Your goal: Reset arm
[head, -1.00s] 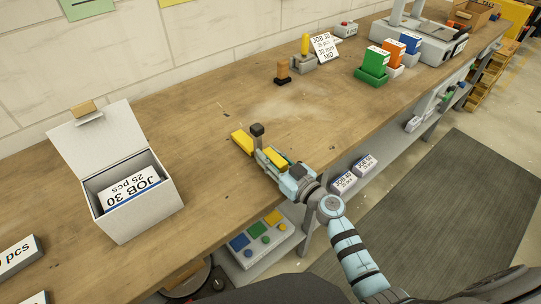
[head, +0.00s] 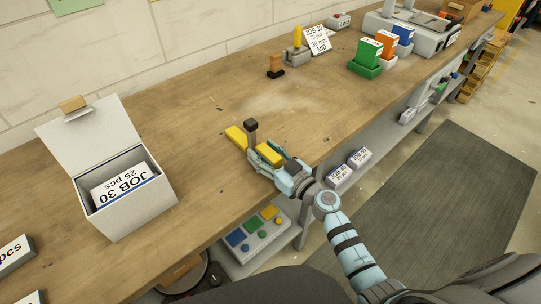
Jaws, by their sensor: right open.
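My right gripper (head: 253,146) is above the wooden workbench (head: 205,110) near its front edge. My right arm comes in from the lower right, in front of the bench. My left gripper is not in view.
An open white box (head: 127,210) holding a JOB 30 card is at left. Green (head: 367,53), orange (head: 386,45) and blue (head: 403,33) boxes stand at back right. A button panel (head: 258,234) is below the bench edge. The bench middle is clear.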

